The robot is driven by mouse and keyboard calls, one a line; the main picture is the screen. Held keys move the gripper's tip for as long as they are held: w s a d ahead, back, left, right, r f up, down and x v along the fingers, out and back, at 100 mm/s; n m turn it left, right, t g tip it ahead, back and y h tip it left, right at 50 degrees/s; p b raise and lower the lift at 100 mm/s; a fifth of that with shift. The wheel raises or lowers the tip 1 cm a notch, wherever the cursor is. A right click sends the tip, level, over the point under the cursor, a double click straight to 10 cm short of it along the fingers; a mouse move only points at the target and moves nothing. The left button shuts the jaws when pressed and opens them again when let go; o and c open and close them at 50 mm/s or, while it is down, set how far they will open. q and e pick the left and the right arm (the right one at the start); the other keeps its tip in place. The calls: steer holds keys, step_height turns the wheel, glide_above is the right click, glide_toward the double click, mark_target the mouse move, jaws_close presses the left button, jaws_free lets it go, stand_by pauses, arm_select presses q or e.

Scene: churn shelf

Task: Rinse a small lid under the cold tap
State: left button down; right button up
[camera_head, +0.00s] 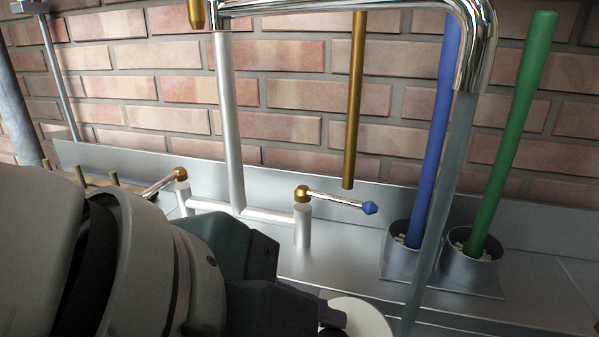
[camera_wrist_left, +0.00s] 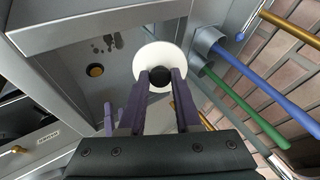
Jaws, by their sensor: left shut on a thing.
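The small lid is a white disc (camera_wrist_left: 150,58) with a black knob (camera_wrist_left: 158,80). My left gripper (camera_wrist_left: 160,76) is shut on the knob with its two purple fingers. In the head view, part of the lid (camera_head: 360,318) shows at the bottom edge, beyond my gripper. The chrome tap spout (camera_head: 478,45) arches above, and a stream of water (camera_head: 436,210) falls from it. The stream passes just right of the lid in the head view; I cannot tell whether they touch. The cold tap lever with a blue tip (camera_head: 369,208) points right. My right gripper is not in view.
Blue (camera_head: 435,130) and green (camera_head: 512,130) handles stand in metal cups behind the stream. A brass rod (camera_head: 354,100) hangs before the brick wall. Another lever (camera_head: 164,184) is at left. The metal sink (camera_wrist_left: 95,35) has a round brass-coloured fitting (camera_wrist_left: 95,70).

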mark_target(370, 315)
arm_select(q)
steer(key=shift+w+d+f+b, duration=0.3)
steer(key=shift+w+d+b, duration=0.15)
steer(key=shift+d+b, duration=0.15)
steer(key=shift+w+d+f+b, duration=0.3)
steer(key=shift+w+d+b, duration=0.15)
steer(key=shift+d, duration=0.1)
steer(key=shift+w+d+f, duration=0.15)
steer(key=shift+w+d, duration=0.65)
steer(key=shift+d, duration=0.2)
steer(key=shift+w+d+f, duration=0.2)
steer(key=shift+w+d, duration=0.2)
steer(key=shift+d, duration=0.05)
steer(key=shift+w+d+f, duration=0.2)
steer(key=shift+w+d, duration=0.2)
steer(key=shift+d, duration=0.05)
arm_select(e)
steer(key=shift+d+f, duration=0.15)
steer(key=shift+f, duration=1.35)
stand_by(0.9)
